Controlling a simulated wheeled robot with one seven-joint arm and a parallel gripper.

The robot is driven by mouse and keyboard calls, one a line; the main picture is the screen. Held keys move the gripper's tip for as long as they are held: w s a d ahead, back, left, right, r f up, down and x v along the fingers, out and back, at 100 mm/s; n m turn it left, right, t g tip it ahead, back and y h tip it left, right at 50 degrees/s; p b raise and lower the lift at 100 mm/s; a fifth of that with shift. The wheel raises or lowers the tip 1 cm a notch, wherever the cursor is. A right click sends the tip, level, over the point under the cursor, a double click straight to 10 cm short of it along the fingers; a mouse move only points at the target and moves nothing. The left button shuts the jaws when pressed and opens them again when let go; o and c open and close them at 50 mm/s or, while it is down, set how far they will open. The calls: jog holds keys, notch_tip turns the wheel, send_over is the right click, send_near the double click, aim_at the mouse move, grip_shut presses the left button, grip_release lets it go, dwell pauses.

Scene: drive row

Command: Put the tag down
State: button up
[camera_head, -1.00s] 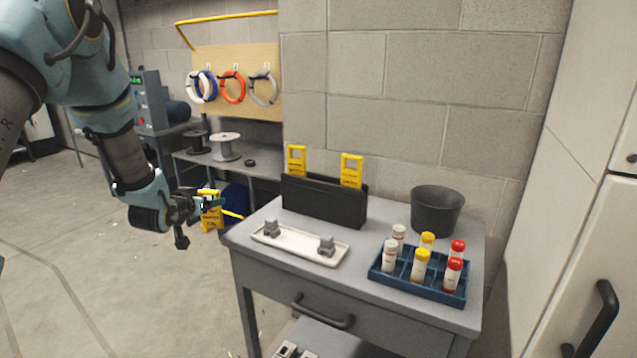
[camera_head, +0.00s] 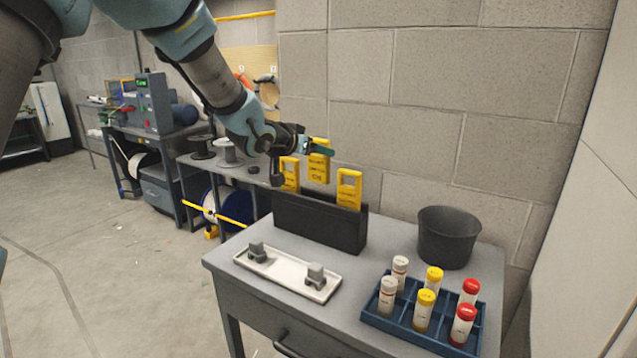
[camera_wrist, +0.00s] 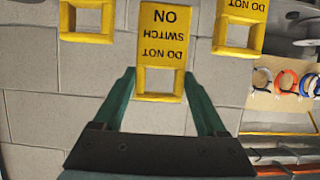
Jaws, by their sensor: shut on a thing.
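My gripper (camera_head: 316,147) is shut on the top of a yellow tag (camera_head: 319,167), which hangs upright. In the wrist view the tag (camera_wrist: 164,28) sits between the green fingertips (camera_wrist: 160,82), and its upside-down lettering reads "DO NOT SWITCH ON". The black rack (camera_head: 318,226) stands on the grey cabinet and holds two similar yellow tags, one at its left end (camera_head: 290,174) and one towards its right end (camera_head: 349,189). The held tag appears between these two, its lower edge a little above the rack. The rack's slots are hidden.
A white tray (camera_head: 283,276) with two grey blocks lies in front of the rack. A dark bucket (camera_head: 446,238) and a blue rack (camera_head: 400,331) of capped tubes stand to the right. The block wall (camera_head: 420,100) is close behind.

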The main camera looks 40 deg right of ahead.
aim_at(316, 174)
jog(key=shift+f+p, duration=0.6)
jog(key=shift+f, duration=2.5)
jog(key=shift+f, duration=0.1)
jog(key=o, duration=1.3)
jog(key=shift+a+r, duration=0.2)
jog(key=b+v, duration=0.3)
jog(key=v, duration=0.8)
jog(key=shift+s+a, duration=0.1)
jog(key=shift+a, duration=0.2)
